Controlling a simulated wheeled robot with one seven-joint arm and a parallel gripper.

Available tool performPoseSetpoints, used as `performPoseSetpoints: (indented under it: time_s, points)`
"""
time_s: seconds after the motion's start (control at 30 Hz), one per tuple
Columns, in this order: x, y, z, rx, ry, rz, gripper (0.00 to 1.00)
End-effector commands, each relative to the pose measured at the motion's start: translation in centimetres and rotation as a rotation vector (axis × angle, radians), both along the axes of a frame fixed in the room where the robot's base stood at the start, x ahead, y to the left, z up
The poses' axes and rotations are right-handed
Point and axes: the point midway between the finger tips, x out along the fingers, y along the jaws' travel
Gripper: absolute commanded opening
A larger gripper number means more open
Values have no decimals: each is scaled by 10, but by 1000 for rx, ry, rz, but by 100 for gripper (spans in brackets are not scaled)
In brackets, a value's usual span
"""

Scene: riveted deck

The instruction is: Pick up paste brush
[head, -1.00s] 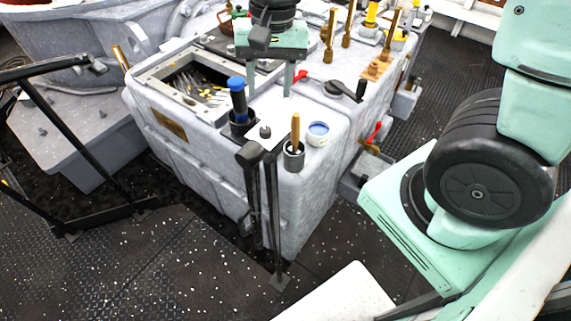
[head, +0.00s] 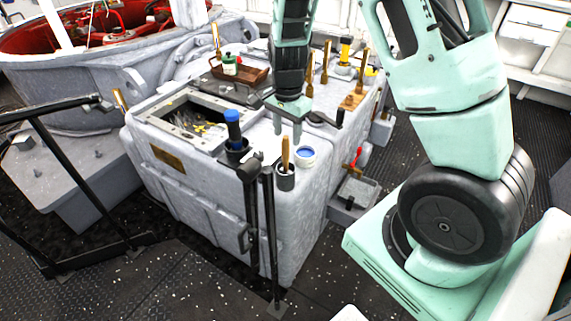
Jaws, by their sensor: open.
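A wooden-handled tool (head: 285,150), which looks like the paste brush, stands upright in a small grey cup (head: 285,179) near the front corner of the grey machine top. Its lower end is hidden in the cup, so I cannot see bristles. My gripper (head: 287,130) points down with its fingers apart and nothing between them. In the picture its fingertips are just above the handle's top; I cannot tell how far behind or above it they are.
A white tub of blue paste (head: 305,156) stands right of the cup. A blue-topped tool (head: 233,127) stands in a black holder to the left. Black railing posts (head: 267,230) rise in front. An open bin (head: 194,122) and several brass handles stand farther back.

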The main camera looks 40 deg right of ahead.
Motion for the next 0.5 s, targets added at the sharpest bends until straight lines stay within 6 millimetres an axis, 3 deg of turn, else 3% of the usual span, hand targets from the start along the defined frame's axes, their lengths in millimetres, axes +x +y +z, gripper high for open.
performPoseSetpoints:
  time_s: [0.5]
  points:
    - [4,-2,-54,1,3,0,47]
